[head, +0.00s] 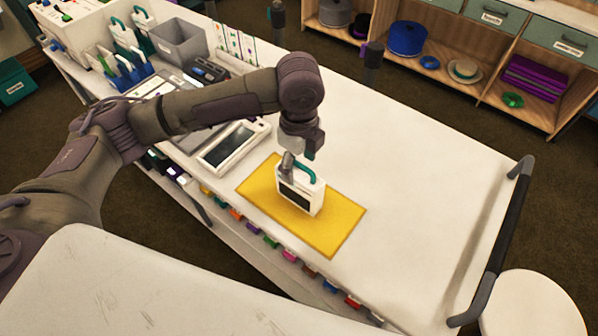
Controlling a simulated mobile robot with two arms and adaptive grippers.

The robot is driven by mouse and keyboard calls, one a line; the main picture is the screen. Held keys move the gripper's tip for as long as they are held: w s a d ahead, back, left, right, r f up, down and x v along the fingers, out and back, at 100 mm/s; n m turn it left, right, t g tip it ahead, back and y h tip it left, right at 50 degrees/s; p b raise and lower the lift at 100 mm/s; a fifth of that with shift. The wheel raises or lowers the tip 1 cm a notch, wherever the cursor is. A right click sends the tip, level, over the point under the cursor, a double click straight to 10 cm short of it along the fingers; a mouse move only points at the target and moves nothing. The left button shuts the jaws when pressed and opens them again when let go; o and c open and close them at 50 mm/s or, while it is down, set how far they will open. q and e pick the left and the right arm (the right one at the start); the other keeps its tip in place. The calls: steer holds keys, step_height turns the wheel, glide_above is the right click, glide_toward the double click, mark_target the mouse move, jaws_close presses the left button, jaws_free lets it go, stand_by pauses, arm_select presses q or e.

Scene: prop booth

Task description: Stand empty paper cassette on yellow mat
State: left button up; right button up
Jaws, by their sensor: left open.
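A white paper cassette (312,200) with a dark window and a teal handle stands upright on the yellow mat (335,229). The mat lies flat on the white cart top. My left gripper (298,163) is right above the cassette, with its fingers around the top near the handle. The fingers are open; whether they touch the cassette is hard to see. My right gripper is out of view.
A white device with a dark screen (230,146) lies left of the mat. A grey bin (180,42) and blue racks (127,71) with cassettes stand at the cart's far left. A dark handle bar (503,243) rises at the right edge. The cart top right of the mat is clear.

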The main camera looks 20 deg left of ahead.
arm_select(q)
step_height(320, 180, up, 8)
steer(key=shift+r+b, duration=0.1)
steer(key=shift+b, duration=0.4)
